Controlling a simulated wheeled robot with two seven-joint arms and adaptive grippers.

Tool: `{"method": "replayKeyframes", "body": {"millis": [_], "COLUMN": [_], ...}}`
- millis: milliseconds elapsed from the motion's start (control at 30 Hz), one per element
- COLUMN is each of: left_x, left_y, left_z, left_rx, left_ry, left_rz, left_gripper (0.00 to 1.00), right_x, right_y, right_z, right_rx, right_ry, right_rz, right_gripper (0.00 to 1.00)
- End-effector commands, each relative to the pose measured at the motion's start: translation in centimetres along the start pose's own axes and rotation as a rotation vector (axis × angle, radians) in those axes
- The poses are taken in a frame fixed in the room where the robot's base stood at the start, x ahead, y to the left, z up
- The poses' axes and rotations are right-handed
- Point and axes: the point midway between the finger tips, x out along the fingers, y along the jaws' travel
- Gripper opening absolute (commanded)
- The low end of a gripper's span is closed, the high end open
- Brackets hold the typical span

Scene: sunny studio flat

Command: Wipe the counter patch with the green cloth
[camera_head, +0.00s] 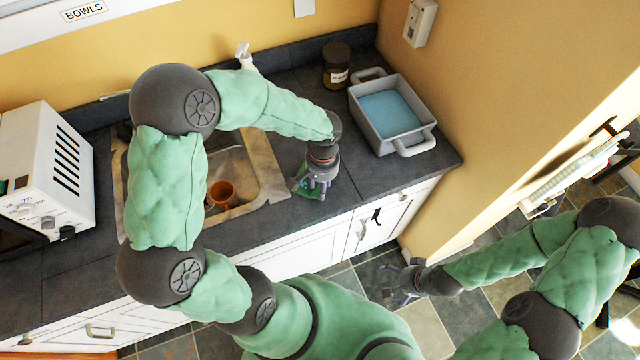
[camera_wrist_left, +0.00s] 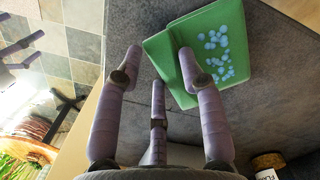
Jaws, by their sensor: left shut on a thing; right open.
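The green cloth (camera_head: 304,188) is at my left gripper (camera_head: 317,188), over the dark counter (camera_head: 285,92) between the sink and the front edge at right. In the left wrist view the cloth (camera_wrist_left: 235,75) is a folded green sheet with pale blue dots, lying at or just above the grey counter surface. My left gripper's fingers (camera_wrist_left: 160,62) are shut on its near edge. I cannot make out a marked patch on the counter. My right gripper (camera_head: 397,285) is open and empty, low over the floor tiles in front of the cabinets.
A grey tub (camera_head: 414,138) with blue inside stands right of the cloth, beside a dark labelled jar (camera_head: 336,72). The sink (camera_head: 262,160), with an orange-brown cup (camera_head: 221,191), is left. A white microwave (camera_head: 48,160) stands further left. Counter between sink and tub is clear.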

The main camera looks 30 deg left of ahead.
Motion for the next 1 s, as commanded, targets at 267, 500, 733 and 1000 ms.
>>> {"method": "replayKeyframes", "body": {"millis": [267, 500, 733, 1000], "left_x": [0.1, 0.0, -0.1, -0.2], "left_y": [0.5, 1.9, 3.1, 4.0], "left_z": [-0.6, -1.9, -3.2, -4.1], "left_rx": [0.002, 0.004, 0.003, 0.001], "left_ry": [0.004, 0.004, 0.004, 0.003], "left_rz": [0.001, 0.001, 0.001, 0.001], "left_gripper": [0.0, 0.0, 0.0, 0.0], "right_x": [0.2, 0.4, 0.6, 0.6], "right_y": [0.1, 0.1, 0.2, 0.2], "right_z": [0.0, 0.0, 0.0, 0.0], "right_rx": [0.0, 0.0, 0.0, 0.0], "right_ry": [0.0, 0.0, 0.0, 0.0], "right_rz": [0.0, 0.0, 0.0, 0.0], "right_gripper": [1.0, 1.0, 1.0, 1.0]}}
